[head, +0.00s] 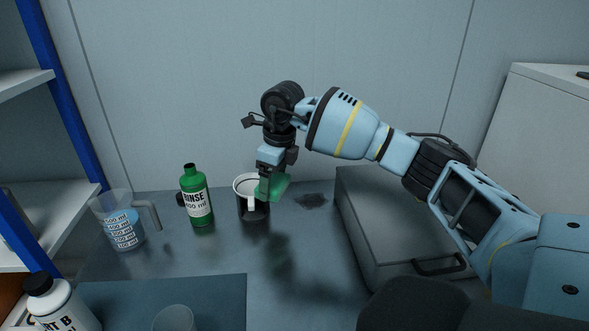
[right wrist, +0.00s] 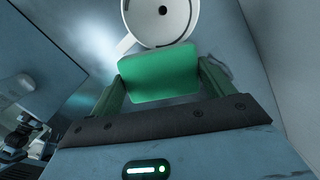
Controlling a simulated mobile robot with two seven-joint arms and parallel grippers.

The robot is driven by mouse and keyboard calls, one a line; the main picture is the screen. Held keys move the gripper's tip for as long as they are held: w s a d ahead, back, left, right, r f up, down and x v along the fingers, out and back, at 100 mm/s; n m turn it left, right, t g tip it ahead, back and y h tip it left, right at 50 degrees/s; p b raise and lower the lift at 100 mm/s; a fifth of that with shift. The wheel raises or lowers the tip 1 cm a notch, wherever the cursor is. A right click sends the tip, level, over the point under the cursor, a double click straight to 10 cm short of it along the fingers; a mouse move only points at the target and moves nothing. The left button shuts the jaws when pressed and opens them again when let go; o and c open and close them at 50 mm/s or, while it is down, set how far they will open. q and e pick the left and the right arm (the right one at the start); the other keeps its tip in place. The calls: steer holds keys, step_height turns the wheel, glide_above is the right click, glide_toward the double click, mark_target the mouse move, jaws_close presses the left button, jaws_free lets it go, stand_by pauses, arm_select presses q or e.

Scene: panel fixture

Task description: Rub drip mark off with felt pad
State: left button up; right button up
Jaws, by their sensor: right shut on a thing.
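My right gripper (head: 267,184) points down over the back of the dark worktop, shut on a green felt pad (head: 275,186). In the right wrist view the pad (right wrist: 160,74) sits flat between the two fingers of the gripper (right wrist: 158,84). A dark smudge (head: 311,200), which looks like the drip mark, lies on the worktop just right of the pad. Part of a dark mark (right wrist: 216,66) shows beside the pad in the right wrist view. I cannot tell whether the pad touches the surface. My left gripper is not in view.
A black and white mug (head: 246,207) stands right beside the pad, partly behind the gripper. A green rinse bottle (head: 197,200) and a measuring jug (head: 122,225) stand left. A grey case (head: 385,225) bounds the right. The middle of the worktop is clear.

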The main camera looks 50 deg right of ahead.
steer(key=d+m+h, duration=0.1)
steer(key=d+m, duration=0.6)
steer(key=m, duration=0.1)
steer(key=m+b, duration=0.2)
steer(key=b, duration=0.5)
glide_above(294, 202)
steer(key=shift+h, duration=0.3)
steer(key=f, duration=0.6)
steer(key=shift+s+a+f, duration=0.1)
steer(key=shift+s, duration=0.2)
steer(key=shift+f+b, duration=0.45)
steer(key=shift+f, duration=0.2)
steer(key=shift+f, duration=0.1)
steer(key=shift+f+b, duration=0.35)
steer(key=shift+f, duration=0.55)
